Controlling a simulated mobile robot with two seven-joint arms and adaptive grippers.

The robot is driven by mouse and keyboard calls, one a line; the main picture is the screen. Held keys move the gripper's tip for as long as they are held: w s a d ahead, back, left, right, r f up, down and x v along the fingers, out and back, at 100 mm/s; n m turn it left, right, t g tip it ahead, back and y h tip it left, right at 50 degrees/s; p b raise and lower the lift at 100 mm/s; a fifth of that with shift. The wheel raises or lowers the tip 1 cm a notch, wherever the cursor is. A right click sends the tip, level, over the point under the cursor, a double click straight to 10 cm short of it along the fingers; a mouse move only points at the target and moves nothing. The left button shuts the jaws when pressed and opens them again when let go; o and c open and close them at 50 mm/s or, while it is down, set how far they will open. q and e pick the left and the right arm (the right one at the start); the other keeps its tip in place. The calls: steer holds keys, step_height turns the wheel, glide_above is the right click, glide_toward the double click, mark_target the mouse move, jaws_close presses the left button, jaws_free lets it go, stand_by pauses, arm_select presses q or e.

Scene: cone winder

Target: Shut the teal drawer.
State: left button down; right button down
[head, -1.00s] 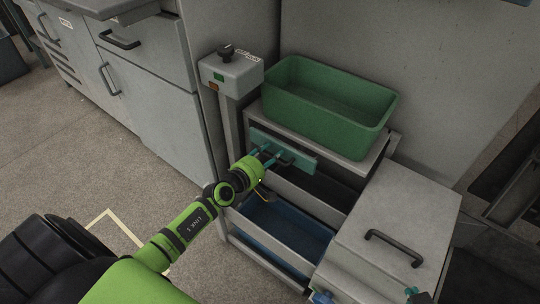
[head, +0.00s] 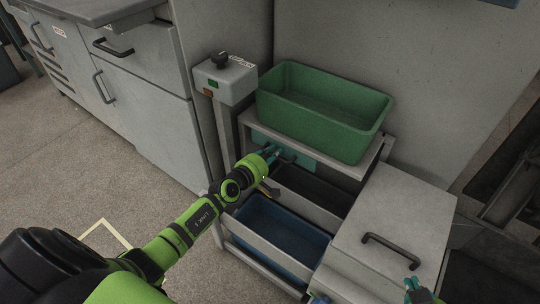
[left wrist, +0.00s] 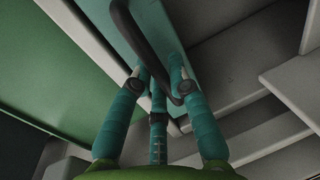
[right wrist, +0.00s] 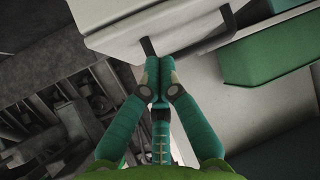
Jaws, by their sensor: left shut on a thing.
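The teal drawer (head: 303,160) sits under the top of the grey rack, with its front close below the top's edge. Its teal front (left wrist: 150,22) and dark curved handle (left wrist: 134,30) show large in the left wrist view. My left gripper (head: 276,152) is at this front, its fingers shut on the handle. The gripper and arm hide part of the front in the head view. My right gripper (head: 412,287) is at the lower right. In the right wrist view its fingertips (right wrist: 159,70) are together, with nothing visible between them.
A green bin (head: 320,120) stands on the rack. Below the teal drawer are open grey-fronted trays, one with a blue inside (head: 280,232). A light grey cabinet with a dark handle (head: 392,250) stands on the right. A post with a control box (head: 222,78) rises at the rack's left.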

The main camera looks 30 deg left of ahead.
arm_select(q)
steer(key=c, duration=1.2)
jaws_free()
steer(key=shift+w+r, duration=0.1)
steer(key=shift+w, duration=0.15)
steer(key=shift+o, duration=0.2)
steer(key=v, duration=1.2)
steer(key=shift+s, duration=0.1)
